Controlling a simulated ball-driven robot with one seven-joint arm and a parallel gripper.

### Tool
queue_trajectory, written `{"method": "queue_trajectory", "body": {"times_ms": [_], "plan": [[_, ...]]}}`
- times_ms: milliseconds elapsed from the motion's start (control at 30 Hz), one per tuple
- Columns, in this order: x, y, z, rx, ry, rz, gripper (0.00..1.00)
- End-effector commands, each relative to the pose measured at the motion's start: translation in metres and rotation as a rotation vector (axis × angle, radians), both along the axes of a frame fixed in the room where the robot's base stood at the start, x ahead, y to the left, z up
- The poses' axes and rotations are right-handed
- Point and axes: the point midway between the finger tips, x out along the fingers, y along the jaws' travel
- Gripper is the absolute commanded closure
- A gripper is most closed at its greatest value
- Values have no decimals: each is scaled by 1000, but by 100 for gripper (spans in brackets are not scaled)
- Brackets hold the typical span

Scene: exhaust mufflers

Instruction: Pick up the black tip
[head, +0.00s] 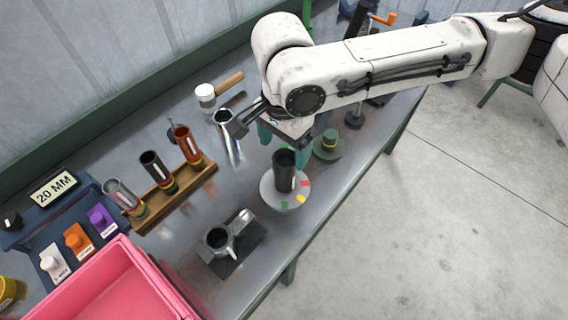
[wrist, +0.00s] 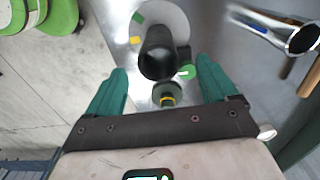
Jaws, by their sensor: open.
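A black tip (head: 285,172) stands upright on a round grey disc (head: 272,196) with coloured marks, near the middle of the bench. The wrist view shows this dark tube (wrist: 157,54) just beyond the fingers, tilted in that picture. Another black tube (head: 155,170) stands in the wooden rack, between a silver one and a copper one. My gripper (head: 272,143) is open and empty, behind the tip on the disc in the head view. Its teal fingers (wrist: 162,90) show apart in the wrist view, with the tip outside them.
A green flanged piece (head: 328,143) stands right of the disc. A silver pipe (head: 229,145) and a mallet (head: 207,98) lie to the left. A dark stand with a metal cup (head: 218,241) is in front. A pink bin (head: 112,285) and wooden rack (head: 176,198) are at left.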

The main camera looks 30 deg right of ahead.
Motion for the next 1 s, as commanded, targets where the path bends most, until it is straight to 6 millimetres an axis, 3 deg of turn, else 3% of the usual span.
{"method": "queue_trajectory", "body": {"times_ms": [300, 633, 1000], "plan": [[-1, -3, -40, -2, 2, -1, 14], [-1, -2, -47, 0, 0, 0, 14], [-1, -2, -47, 0, 0, 0, 50]]}}
